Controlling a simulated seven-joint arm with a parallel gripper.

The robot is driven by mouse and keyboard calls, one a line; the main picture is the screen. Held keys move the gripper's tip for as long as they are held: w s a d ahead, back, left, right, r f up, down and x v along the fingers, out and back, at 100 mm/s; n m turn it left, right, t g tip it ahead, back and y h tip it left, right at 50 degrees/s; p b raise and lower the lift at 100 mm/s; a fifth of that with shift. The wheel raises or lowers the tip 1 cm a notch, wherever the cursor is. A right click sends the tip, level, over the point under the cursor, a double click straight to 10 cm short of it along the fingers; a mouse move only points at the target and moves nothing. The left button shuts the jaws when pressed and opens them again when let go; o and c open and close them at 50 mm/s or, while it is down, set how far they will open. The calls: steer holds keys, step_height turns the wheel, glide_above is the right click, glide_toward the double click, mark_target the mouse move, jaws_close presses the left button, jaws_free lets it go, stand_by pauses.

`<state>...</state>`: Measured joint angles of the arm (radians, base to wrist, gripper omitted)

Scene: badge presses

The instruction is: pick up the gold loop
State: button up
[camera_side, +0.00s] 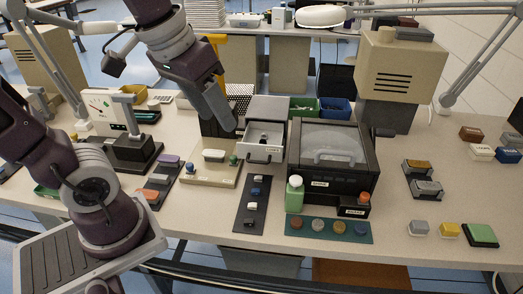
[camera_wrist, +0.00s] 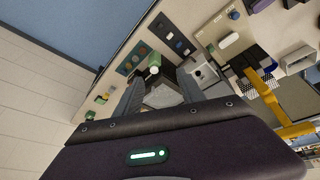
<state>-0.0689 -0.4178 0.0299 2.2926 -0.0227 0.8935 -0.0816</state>
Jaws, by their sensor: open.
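A small gold round piece (camera_side: 340,227) sits on a dark green strip (camera_side: 329,233) at the front edge of the table, between a grey and a blue round piece. It is the only gold round piece I make out; whether it is a loop is too small to tell. The strip also shows in the wrist view (camera_wrist: 133,58). My gripper (camera_side: 226,122) is above the table near the open drawer, well back and left of the strip. In the wrist view my gripper (camera_wrist: 160,82) has its fingers apart, with nothing seen held.
A black case with a clear lid (camera_side: 333,146) stands behind the strip. A green bottle (camera_side: 294,195) stands at its front left corner. A white drawer (camera_side: 258,153) is pulled out. A dark tray (camera_side: 251,205) lies left. Table right of the strip is partly clear.

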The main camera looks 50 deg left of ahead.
steer(key=w+a+f+n+g, duration=0.1)
steer(key=w+a+f+n, duration=0.15)
steer(key=w, duration=0.35)
steer(key=w+a+f+n+g, duration=0.1)
steer(key=w+a+f, duration=0.15)
steer(key=w, duration=0.25)
steer(key=n+g, duration=0.2)
steer(key=n, duration=0.1)
glide_toward(261, 142)
steer(key=shift+s+d+f, duration=0.15)
steer(key=shift+s+d, duration=0.4)
steer(key=shift+d, duration=0.1)
steer(key=shift+s+d+f, duration=0.15)
steer(key=shift+s+d, duration=0.4)
steer(key=shift+d, duration=0.05)
steer(key=f, duration=0.4)
steer(key=w+f, duration=0.1)
steer(key=f, duration=0.1)
steer(key=shift+a+f, duration=0.1)
steer(key=shift+f, duration=0.6)
jaws_close()
